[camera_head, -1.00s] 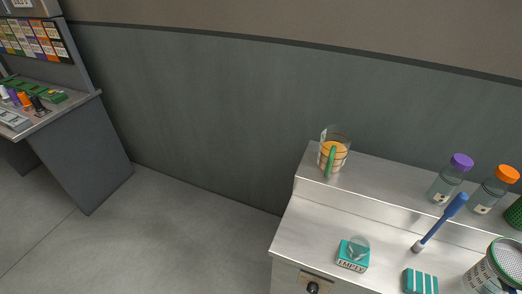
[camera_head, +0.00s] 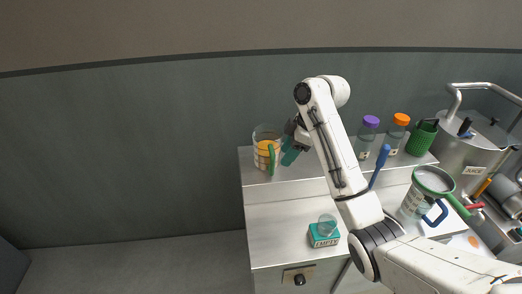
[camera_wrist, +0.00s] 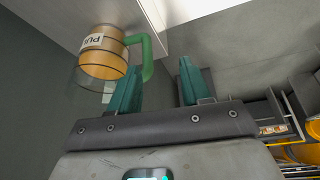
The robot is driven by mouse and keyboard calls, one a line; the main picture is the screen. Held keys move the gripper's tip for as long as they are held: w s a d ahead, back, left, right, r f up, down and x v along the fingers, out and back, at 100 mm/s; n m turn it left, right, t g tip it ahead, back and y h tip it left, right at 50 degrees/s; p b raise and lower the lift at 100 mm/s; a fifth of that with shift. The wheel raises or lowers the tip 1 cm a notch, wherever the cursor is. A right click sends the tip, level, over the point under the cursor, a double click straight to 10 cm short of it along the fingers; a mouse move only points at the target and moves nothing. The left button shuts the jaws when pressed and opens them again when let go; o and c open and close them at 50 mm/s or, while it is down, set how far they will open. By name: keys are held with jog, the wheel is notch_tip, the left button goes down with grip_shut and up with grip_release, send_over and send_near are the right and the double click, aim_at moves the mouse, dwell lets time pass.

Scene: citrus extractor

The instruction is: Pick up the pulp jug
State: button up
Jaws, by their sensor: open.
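The pulp jug (camera_head: 263,150) is a clear jug with orange contents and a green handle. It stands upright at the left end of the raised shelf in the head view. In the wrist view the pulp jug (camera_wrist: 101,55) is at the upper left, with part of its label showing and its green handle toward my gripper. My gripper (camera_head: 288,152) is just right of the jug, beside the handle. In the wrist view its two teal fingers (camera_wrist: 158,80) are apart with nothing between them. The handle appears close to the left finger; I cannot tell whether they touch.
The raised shelf (camera_head: 251,183) also holds a purple-capped bottle (camera_head: 367,138), an orange-capped bottle (camera_head: 396,134) and a green basket (camera_head: 421,139). A clear cup sits on a teal box (camera_head: 324,236) on the lower counter. A large metal pot (camera_head: 468,157) stands at right.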

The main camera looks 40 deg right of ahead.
aim_at(274, 166)
jog(key=shift+w+d+b+x, duration=0.1)
jog(key=shift+w+d+x, duration=0.2)
jog(key=shift+x, duration=1.25)
jog(key=shift+w+d+b+x, duration=0.1)
jog(key=shift+w+d+x, duration=0.15)
jog(key=shift+x, duration=1.3)
jog(key=shift+w+d+b+x, duration=0.1)
jog(key=shift+w+d+x, duration=0.15)
jog(key=shift+x, duration=1.3)
jog(key=shift+w+r, duration=0.1)
grip_shut()
jog(key=shift+r, duration=0.1)
